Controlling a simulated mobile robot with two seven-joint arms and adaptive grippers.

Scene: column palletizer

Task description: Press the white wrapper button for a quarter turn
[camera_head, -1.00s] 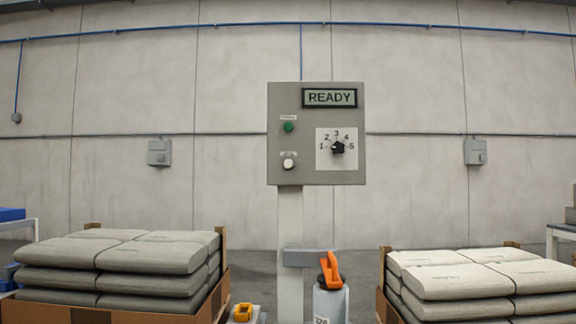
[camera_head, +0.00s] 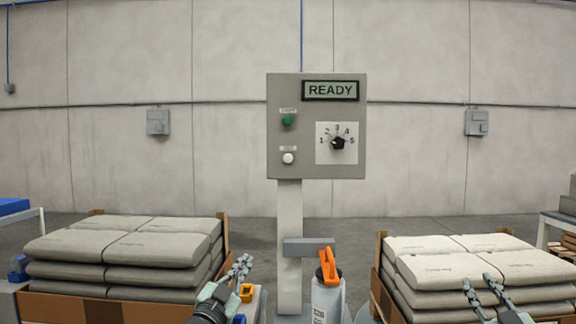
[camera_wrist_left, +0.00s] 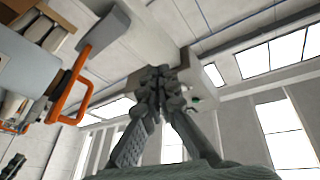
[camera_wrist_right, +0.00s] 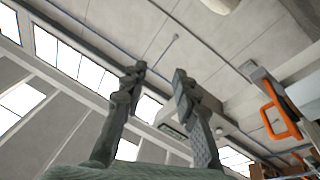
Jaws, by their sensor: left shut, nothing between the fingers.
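The white wrapper button (camera_head: 288,158) is at the lower left of the grey control panel (camera_head: 305,165), below a green button (camera_head: 288,120). The panel's display (camera_head: 330,90) reads READY, and a black dial (camera_head: 338,143) is at its right. My left gripper (camera_head: 241,268) is low at the left of the panel post, well below the button and apart from it. In the left wrist view its fingers (camera_wrist_left: 158,75) are together and empty. My right gripper (camera_head: 478,287) is low at the right, in front of the pale sacks. In the right wrist view its fingers (camera_wrist_right: 155,72) are apart and empty.
Stacked sacks stand on the left (camera_head: 125,242) and right (camera_head: 450,262). A grey canister with an orange handle (camera_head: 328,265) stands by the post (camera_head: 289,225), below a grey bracket (camera_head: 308,246). A small yellow-orange item (camera_head: 247,293) is close to my left gripper. The space before the panel is clear.

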